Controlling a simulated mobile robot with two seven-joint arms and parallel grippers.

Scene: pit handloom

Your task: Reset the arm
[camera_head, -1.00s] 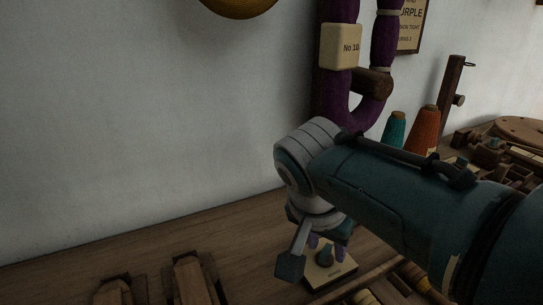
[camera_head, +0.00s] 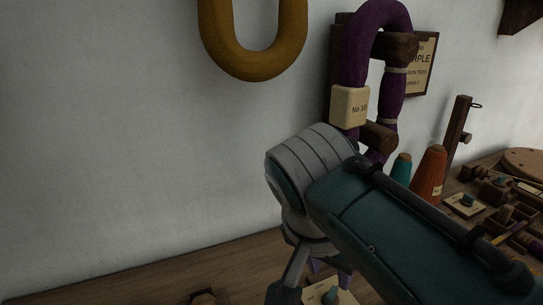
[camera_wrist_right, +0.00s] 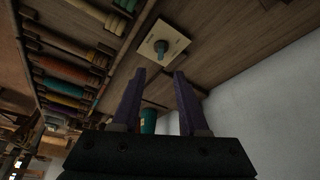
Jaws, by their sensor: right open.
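My right arm reaches in from the right in the head view, over the wooden bench. My right gripper (camera_head: 328,276) is at its lower end, partly hidden behind the wrist and cut by the frame's bottom edge. In the right wrist view the right gripper (camera_wrist_right: 158,88) has its two purple fingers apart, with nothing between the tips. A pale square plate (camera_wrist_right: 163,43) with a small teal knob lies on the bench beyond the fingertips; part of it shows in the head view (camera_head: 345,297). My left gripper is not in view.
A purple yarn hank (camera_head: 359,70) and an ochre hank (camera_head: 254,66) hang on the wall. Teal (camera_head: 401,168) and orange (camera_head: 430,172) cones stand behind my arm. A rack of coloured bobbins (camera_wrist_right: 66,71) lies beside the plate. The bench at left (camera_head: 130,284) is mostly clear.

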